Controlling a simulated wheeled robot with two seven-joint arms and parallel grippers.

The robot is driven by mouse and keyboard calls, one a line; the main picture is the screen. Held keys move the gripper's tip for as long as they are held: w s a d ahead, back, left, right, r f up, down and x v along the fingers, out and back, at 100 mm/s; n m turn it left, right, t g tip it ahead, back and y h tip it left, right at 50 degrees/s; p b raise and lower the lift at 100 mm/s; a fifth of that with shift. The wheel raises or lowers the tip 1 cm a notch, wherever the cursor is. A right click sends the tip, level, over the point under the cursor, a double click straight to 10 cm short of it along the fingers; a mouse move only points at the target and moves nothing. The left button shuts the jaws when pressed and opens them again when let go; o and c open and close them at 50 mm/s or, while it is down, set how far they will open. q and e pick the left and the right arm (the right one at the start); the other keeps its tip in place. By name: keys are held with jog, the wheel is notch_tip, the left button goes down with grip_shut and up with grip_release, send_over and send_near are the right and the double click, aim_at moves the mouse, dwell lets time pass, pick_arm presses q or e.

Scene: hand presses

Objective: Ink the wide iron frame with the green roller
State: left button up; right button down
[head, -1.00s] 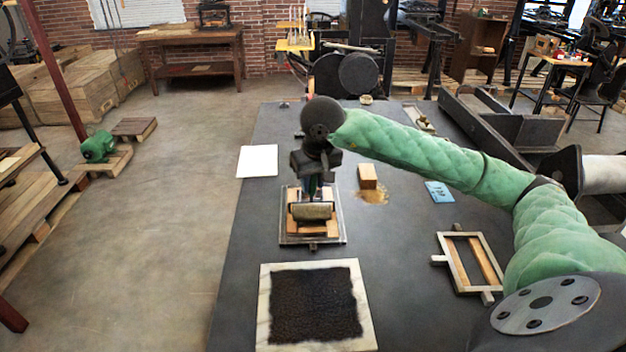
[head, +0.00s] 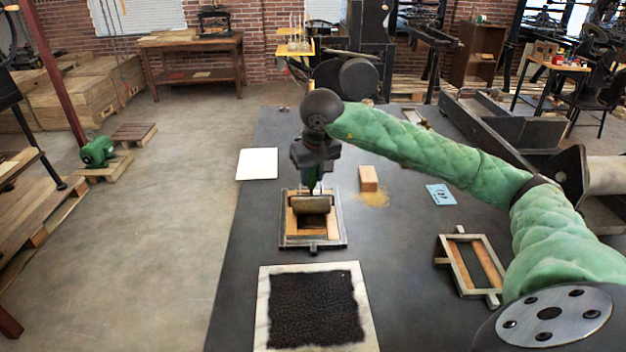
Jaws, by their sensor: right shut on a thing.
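My right gripper (head: 314,182) is shut on the green roller's handle, which is mostly hidden by the gripper. The roller's drum (head: 310,205) is dark and lies crosswise over the middle iron frame (head: 341,229). This frame is grey, with wooden pieces inside, and looks the wider of the two frames in view. I cannot tell whether the drum touches what is under it. A second, narrower frame (head: 490,265) with wooden strips inside lies at the right. A pale slab (head: 263,308) with a black inked patch lies nearest. My left gripper is out of view.
The dark table (head: 400,290) has bare room between the frames. A white sheet (head: 257,163) lies at the left edge. A wooden block (head: 368,178) and a blue card (head: 440,194) lie right of the roller. My right arm spans the table's right side.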

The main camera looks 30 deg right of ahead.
jog(key=w+d+b, duration=0.2)
jog(key=w+d, duration=0.2)
jog(key=w, duration=0.2)
jog(key=shift+w, duration=0.3)
dwell(0.8)
jog(key=shift+s, duration=0.1)
